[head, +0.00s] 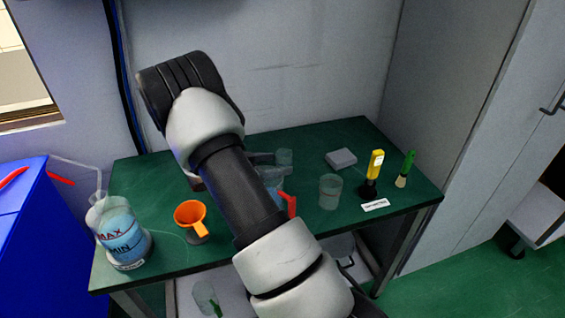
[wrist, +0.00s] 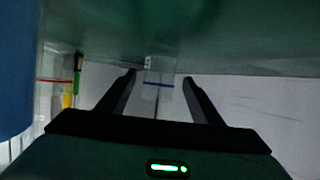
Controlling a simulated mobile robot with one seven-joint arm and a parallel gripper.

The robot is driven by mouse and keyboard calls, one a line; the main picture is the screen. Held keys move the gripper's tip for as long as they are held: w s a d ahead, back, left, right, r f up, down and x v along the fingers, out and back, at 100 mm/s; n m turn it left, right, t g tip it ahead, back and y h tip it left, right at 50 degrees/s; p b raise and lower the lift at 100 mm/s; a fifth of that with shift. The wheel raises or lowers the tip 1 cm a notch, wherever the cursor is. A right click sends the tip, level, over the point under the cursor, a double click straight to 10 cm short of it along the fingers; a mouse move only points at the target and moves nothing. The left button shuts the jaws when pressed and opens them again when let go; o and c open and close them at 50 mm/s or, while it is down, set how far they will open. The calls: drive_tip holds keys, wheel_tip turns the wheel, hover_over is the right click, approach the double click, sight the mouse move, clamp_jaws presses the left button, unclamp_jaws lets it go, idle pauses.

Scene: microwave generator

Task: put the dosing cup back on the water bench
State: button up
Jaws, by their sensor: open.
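A small clear cup (head: 284,157), which looks like the dosing cup, stands upright on the green bench (head: 350,222) near its back edge. It also shows in the wrist view (wrist: 158,88), with a blue line around it, between my two fingers. My gripper (head: 272,160) is open, low over the bench and partly hidden behind my arm. Its fingers (wrist: 158,77) lie one on each side of the cup, with a gap visible on both sides. I cannot tell how far the cup reaches in between them.
A clear jug with a red handle (head: 291,204) is partly hidden by my arm. A larger clear beaker (head: 330,192), a yellow torch (head: 375,165), a green brush (head: 405,168) and a grey box (head: 341,159) stand to the right. An orange funnel (head: 190,214) and a marked tank (head: 120,235) stand left.

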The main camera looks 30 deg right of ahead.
sight(277, 164)
drive_tip(key=shift+v, duration=1.85)
